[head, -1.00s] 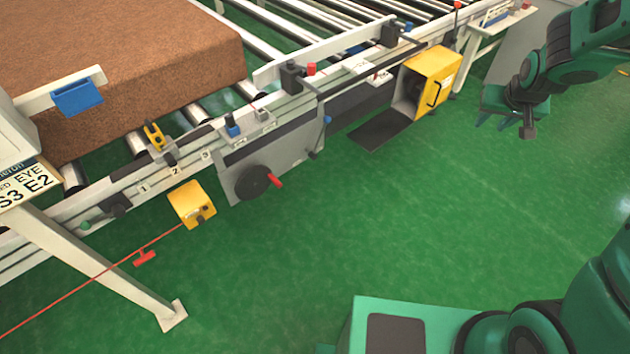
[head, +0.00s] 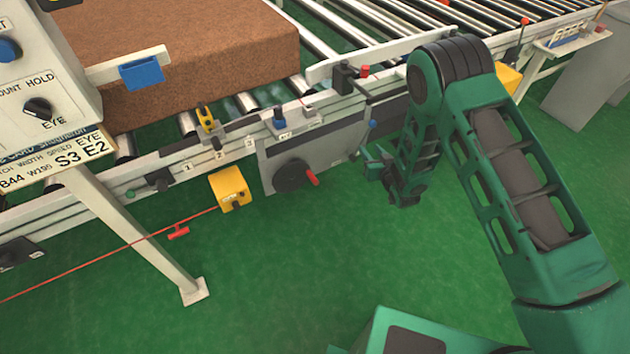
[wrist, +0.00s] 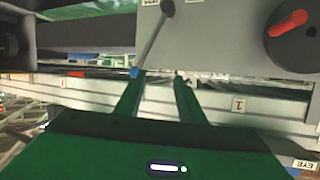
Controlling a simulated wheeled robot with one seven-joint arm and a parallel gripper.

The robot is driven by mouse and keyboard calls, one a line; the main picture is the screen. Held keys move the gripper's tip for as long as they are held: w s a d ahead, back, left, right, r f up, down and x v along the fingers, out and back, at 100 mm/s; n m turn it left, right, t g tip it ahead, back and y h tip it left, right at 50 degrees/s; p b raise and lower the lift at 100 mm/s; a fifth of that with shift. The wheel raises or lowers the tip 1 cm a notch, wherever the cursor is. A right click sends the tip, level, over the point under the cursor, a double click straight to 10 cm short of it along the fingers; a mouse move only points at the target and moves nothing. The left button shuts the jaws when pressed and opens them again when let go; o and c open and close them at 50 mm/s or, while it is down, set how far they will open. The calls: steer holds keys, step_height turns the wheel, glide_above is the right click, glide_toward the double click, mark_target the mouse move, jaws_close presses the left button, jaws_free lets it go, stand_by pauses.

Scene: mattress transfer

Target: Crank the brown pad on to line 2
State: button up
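The brown pad (head: 200,60) lies on the rollers at the upper left; its left part is hidden behind the control post. Below it, the rail carries the number plates 1 (head: 187,167), 2 (head: 218,155) and 3 (head: 249,143). A dark crank wheel (head: 291,175) with a red handle (head: 313,178) is on the grey panel right of the plates. The red handle also shows at the upper right of the wrist view (wrist: 288,24). My gripper (head: 372,165) is right of the crank, apart from it. In the wrist view its two fingers (wrist: 159,76) are spread and empty.
A yellow box (head: 230,188) with a red pull cord (head: 178,232) hangs below the rail. A white leg (head: 150,235) stands at the left. A yellow pointer (head: 206,120) and a blue-tipped lever (head: 370,112) are on the frame. Green floor in front is clear.

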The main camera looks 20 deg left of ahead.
steer(key=s+a+f+n+y, duration=0.1)
steer(key=s+a+f+y, duration=0.3)
steer(key=s+a+f, duration=0.4)
steer(key=n+y, duration=0.1)
steer(key=y, duration=0.1)
glide_toward(317, 184)
steer(key=w, duration=0.1)
steer(key=x, duration=1.1)
steer(key=shift+s+a, duration=0.2)
steer(key=shift+a, duration=0.2)
steer(key=shift+g, duration=0.3)
jaws_close()
